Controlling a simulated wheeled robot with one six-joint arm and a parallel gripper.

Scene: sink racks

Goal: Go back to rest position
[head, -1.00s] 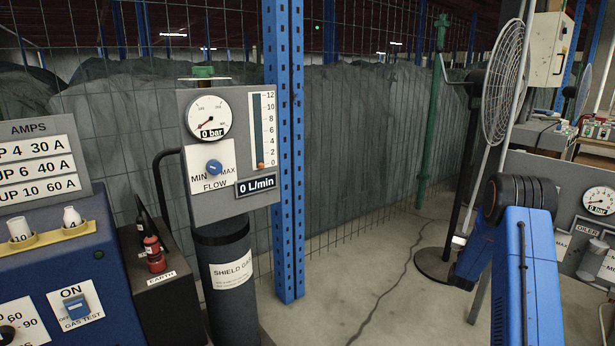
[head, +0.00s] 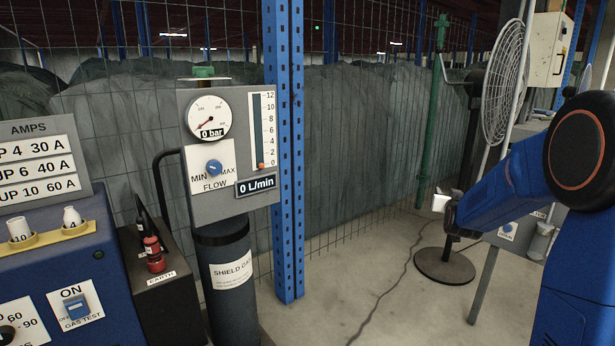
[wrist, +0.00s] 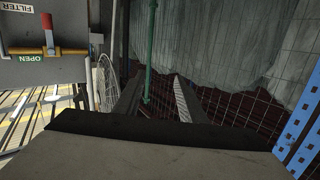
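My blue arm reaches in from the right of the head view, bent at a large round joint. Its forearm slopes down to the left. My gripper (head: 445,206) is small there, a pale and dark end in front of the fan stand, in free air and touching nothing that I can see.
At left stand a blue welding unit (head: 110,262) and a shield gas cylinder (head: 228,285) with its gauge panel (head: 205,160). A blue post (head: 284,150) and mesh fence stand behind. A fan (head: 503,82) is near the arm. A red-handled valve (wrist: 48,35) shows in the wrist view. Middle floor is clear.

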